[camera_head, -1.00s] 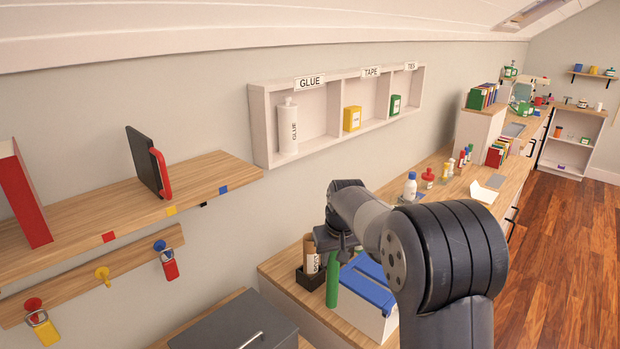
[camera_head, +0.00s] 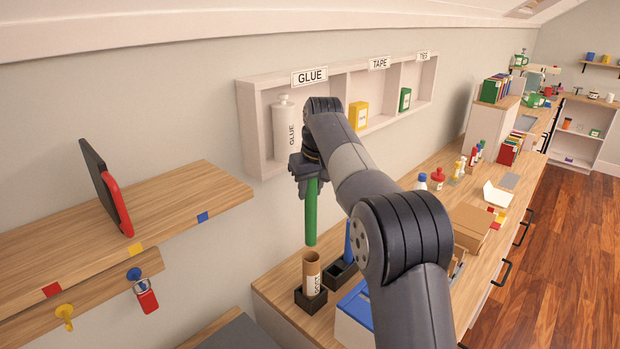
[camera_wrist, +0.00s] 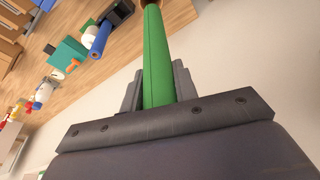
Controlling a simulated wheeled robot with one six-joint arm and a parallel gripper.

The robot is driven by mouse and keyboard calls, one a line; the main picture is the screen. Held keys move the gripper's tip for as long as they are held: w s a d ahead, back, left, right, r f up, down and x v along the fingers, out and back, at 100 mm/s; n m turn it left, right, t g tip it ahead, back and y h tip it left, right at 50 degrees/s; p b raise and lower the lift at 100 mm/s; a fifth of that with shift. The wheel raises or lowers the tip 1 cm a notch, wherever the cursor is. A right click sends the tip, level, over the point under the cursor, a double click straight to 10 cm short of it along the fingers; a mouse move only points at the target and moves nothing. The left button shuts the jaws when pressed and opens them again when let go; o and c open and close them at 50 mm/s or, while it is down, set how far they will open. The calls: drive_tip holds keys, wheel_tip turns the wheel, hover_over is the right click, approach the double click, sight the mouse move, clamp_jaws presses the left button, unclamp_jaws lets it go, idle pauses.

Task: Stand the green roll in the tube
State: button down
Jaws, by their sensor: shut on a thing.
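The green roll (camera_head: 311,212) hangs upright from my gripper (camera_head: 308,180), which is shut on its upper part. The roll's lower end is in the air, a little above the brown tube (camera_head: 311,268). The tube stands open-topped in a black holder (camera_head: 311,300) on the wooden counter and has a label on its side. In the wrist view the green roll (camera_wrist: 158,60) runs between the two fingers (camera_wrist: 157,88) toward the top edge. The tube's mouth (camera_wrist: 172,5) shows only partly there, beyond the roll's far end.
A blue roll (camera_head: 348,243) stands in a second black holder (camera_head: 340,272) right of the tube. A white box with a blue lid (camera_head: 355,308) is in front. The wall cubby (camera_head: 262,140) with the glue bottle (camera_head: 284,128) is close behind my gripper.

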sight(310, 221)
drive_tip(key=shift+s+f, duration=0.2)
drive_tip(key=shift+f, duration=1.8)
drive_tip(key=shift+s+d+b+x, duration=0.1)
drive_tip(key=shift+s+b+x, duration=0.1)
drive_tip(key=shift+b+x, duration=0.55)
drive_tip(key=shift+s+d+b+x, duration=0.15)
drive_tip(key=shift+b+x, duration=0.1)
drive_tip(key=shift+x, duration=0.9)
drive_tip(key=shift+s+d+b+x, duration=0.15)
drive_tip(key=shift+b+x, duration=0.35)
drive_tip(key=shift+x, duration=0.5)
drive_tip(key=shift+f, duration=0.2)
wheel_tip(310, 221, down, 9)
drive_tip(key=b, duration=0.5)
drive_tip(key=c, duration=0.6)
unclamp_jaws()
drive_tip(key=shift+r, duration=0.15)
